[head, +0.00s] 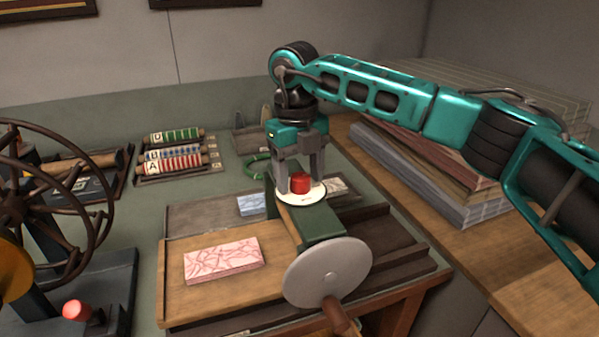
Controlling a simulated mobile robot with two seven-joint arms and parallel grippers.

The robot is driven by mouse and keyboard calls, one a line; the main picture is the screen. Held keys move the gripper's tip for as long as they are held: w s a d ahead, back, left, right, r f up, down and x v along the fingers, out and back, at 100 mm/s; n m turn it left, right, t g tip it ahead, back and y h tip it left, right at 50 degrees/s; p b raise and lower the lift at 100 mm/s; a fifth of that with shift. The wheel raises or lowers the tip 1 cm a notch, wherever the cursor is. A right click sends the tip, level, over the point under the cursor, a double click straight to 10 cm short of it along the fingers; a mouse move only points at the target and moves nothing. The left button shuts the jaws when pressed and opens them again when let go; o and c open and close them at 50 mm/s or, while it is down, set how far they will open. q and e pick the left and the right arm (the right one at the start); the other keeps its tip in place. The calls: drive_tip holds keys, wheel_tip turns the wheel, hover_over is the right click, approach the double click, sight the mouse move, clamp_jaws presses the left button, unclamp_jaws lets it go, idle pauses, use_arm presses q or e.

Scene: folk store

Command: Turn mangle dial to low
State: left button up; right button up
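The mangle dial is a red knob (300,183) on a round white plate (313,194), on top of the mangle's green housing (309,222). My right gripper (299,178) points down over the dial. Its two grey fingers stand apart, one to the left of the knob and one to the right. A small gap seems to show at each side, so the fingers do not look closed on it. The plate's marks are too small to read, and I cannot tell where the dial points. My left gripper is not in view.
A grey disc (327,272) with a wooden handle is at the mangle's front. A pink patterned block (222,260) lies on the wooden board. A spoked wheel (50,205) and a red-knobbed lever (76,310) are at left. Paper stacks (430,165) stand at right. Lettered rollers (175,158) lie behind.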

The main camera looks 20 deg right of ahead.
sight(297, 177)
wheel_tip(297, 177, up, 13)
drive_tip(key=shift+a, duration=0.3)
idle(0.4)
drive_tip(key=shift+s+f, duration=0.15)
